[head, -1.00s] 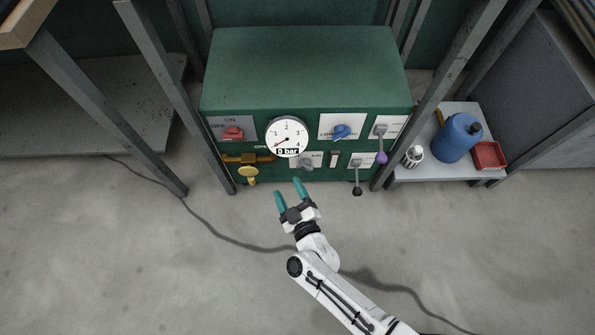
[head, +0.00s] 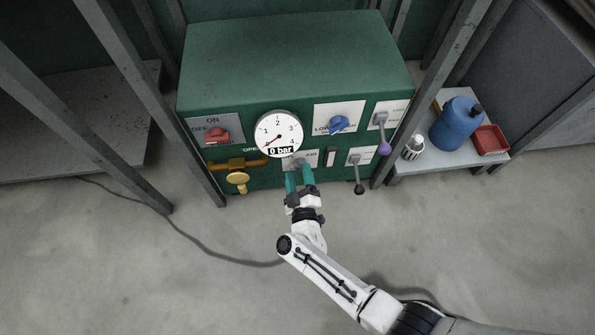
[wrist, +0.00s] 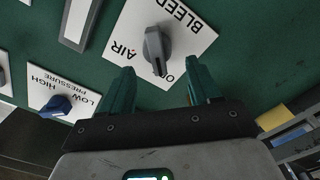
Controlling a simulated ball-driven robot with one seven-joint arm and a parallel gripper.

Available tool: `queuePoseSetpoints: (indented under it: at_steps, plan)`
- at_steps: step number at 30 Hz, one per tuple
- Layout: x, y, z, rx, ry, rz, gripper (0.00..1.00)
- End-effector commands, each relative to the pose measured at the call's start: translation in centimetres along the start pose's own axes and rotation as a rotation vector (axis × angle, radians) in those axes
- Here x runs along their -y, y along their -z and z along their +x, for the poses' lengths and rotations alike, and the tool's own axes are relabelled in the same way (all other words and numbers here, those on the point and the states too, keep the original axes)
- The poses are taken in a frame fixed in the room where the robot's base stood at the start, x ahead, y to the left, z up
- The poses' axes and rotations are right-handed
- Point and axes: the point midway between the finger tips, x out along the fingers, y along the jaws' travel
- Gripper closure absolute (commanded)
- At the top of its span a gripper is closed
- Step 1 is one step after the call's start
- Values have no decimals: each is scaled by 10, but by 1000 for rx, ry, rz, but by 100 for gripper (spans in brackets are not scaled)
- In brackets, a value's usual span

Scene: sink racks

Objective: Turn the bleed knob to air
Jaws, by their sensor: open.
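The grey bleed knob (wrist: 156,50) sits on a white plate (wrist: 190,45) marked BLEED and AIR, seen upside down in the wrist view. Its ridge stands nearly vertical in that picture, its lower end near a partly hidden letter O; AIR is to the left. In the head view the knob (head: 296,162) is below the gauge, partly covered by my fingers. My gripper (head: 299,176) is open, teal fingers at the panel. In the wrist view its fingertips (wrist: 160,80) are left and right of the knob's lower end; I cannot tell whether they touch it.
The round gauge (head: 279,133) reads 0 bar. Around the knob are a red switch (head: 217,136), yellow valve (head: 237,180), blue pressure knob (head: 339,124), black-tipped lever (head: 358,176) and purple-tipped lever (head: 382,133). Grey posts flank the green box (head: 290,60).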

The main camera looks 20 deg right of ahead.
Motion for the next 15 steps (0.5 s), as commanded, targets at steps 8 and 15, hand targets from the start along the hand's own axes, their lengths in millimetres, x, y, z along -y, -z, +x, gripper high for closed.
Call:
queuePoseSetpoints:
  at_steps: [8, 15]
  plan:
    - [0, -1, 22, 0, 0, 0, 38]
    - [0, 0, 22, 0, 0, 0, 38]
